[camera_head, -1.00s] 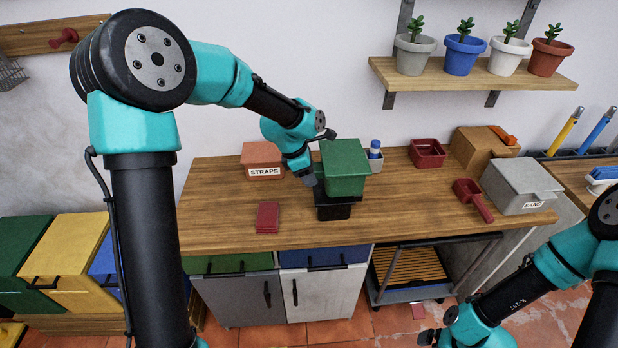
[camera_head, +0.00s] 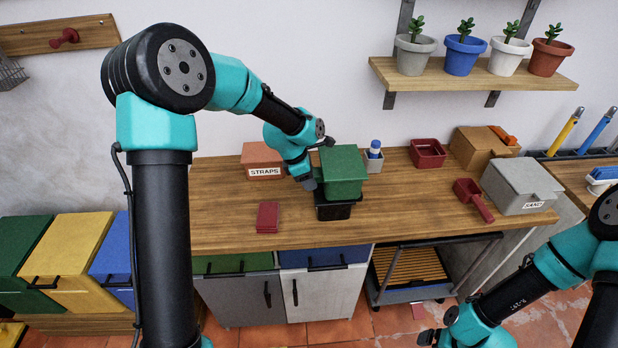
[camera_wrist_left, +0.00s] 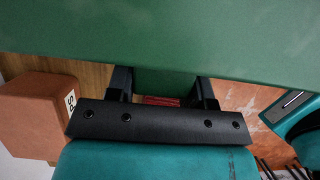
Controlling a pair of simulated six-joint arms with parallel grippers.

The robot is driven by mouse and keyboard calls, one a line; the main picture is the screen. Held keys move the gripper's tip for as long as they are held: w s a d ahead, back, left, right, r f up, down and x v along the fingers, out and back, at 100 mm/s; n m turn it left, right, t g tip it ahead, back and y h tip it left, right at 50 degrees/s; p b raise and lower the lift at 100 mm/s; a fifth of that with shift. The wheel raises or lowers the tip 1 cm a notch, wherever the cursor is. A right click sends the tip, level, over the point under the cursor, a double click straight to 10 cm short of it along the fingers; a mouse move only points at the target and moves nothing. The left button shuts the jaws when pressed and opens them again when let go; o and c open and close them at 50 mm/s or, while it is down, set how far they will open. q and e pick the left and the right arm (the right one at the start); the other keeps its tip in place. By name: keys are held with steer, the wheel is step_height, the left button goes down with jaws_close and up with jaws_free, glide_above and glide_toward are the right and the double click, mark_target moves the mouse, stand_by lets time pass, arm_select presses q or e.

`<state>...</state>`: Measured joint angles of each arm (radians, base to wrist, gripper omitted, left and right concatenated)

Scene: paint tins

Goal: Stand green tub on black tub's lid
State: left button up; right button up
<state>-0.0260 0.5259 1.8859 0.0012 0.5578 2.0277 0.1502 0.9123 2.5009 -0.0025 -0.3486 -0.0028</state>
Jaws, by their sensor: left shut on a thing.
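The green tub (camera_head: 343,172) is upright, directly above the black tub (camera_head: 334,211) on the wooden bench. Its underside looks on or very close to the black tub's lid; I cannot tell whether they touch. The green tub hides most of that lid. My left gripper (camera_head: 319,180) is shut on the green tub from its left side. In the left wrist view the green tub (camera_wrist_left: 170,35) fills the top, with part of it between the two fingers. My right gripper (camera_head: 430,337) is low at the bottom right, away from both tubs, its jaws unclear.
An orange STRAPS box (camera_head: 262,160) stands left of the tubs. A dark red block (camera_head: 267,217) lies at front left. A red bin (camera_head: 427,153), red scoop (camera_head: 473,198) and grey box (camera_head: 520,187) are further right.

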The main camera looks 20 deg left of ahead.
arm_select(q)
steer(key=shift+f, duration=0.1)
steer(key=o, duration=1)
steer(key=shift+o, duration=0.2)
steer(key=v, duration=1.2)
steer(key=shift+s+d, duration=0.1)
